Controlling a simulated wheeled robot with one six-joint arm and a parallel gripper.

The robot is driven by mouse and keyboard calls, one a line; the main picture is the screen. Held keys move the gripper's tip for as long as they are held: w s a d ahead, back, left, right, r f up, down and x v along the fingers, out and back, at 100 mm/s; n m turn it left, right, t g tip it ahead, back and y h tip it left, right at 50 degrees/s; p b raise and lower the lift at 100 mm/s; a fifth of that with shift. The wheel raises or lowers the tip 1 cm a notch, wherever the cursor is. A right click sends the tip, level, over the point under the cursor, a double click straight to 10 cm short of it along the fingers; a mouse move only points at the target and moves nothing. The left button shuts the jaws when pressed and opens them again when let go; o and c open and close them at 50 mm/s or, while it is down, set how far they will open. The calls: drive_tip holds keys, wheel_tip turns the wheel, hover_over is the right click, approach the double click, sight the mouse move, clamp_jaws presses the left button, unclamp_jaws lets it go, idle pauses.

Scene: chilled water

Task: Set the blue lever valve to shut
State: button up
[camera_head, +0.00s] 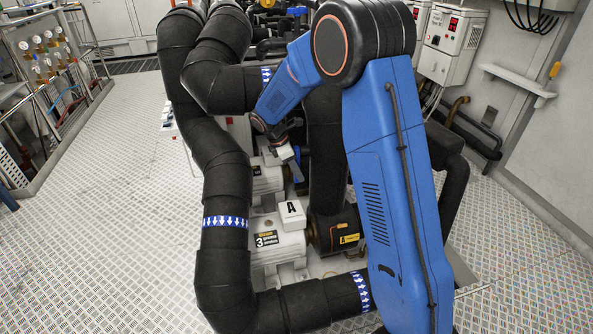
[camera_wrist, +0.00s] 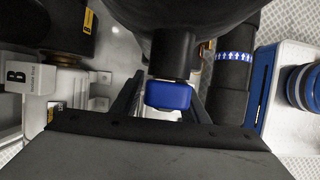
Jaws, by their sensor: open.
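In the wrist view, the blue block-like end of the lever valve (camera_wrist: 168,95) is in the middle, below a black insulated fitting. My gripper (camera_wrist: 163,108) is open, with one dark finger on each side of the blue end. A gap shows on both sides, so the fingers do not appear to grip it. In the head view, my gripper (camera_head: 284,153) is small and reaches down among the pipes and pumps. The valve body and the lever's full angle are hidden by the fitting and my arm.
Thick black pipes (camera_head: 222,170) with blue-and-white arrow bands stand left of my arm. A pump marked 3 (camera_head: 275,246) is below. Open floor lies left.

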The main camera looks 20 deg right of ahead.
clamp_jaws()
drive_tip(key=shift+s+g, duration=0.7)
drive_tip(key=shift+g, duration=0.3)
drive_tip(key=shift+s+r+n+g, duration=0.25)
drive_tip(key=shift+s+g, duration=0.2)
drive_tip(key=shift+g, duration=0.15)
drive_tip(key=shift+s+r+n+g, duration=0.1)
drive_tip(key=shift+s+n+g, duration=0.15)
drive_tip(key=shift+s+g, duration=0.3)
drive_tip(key=shift+w, duration=0.15)
unclamp_jaws()
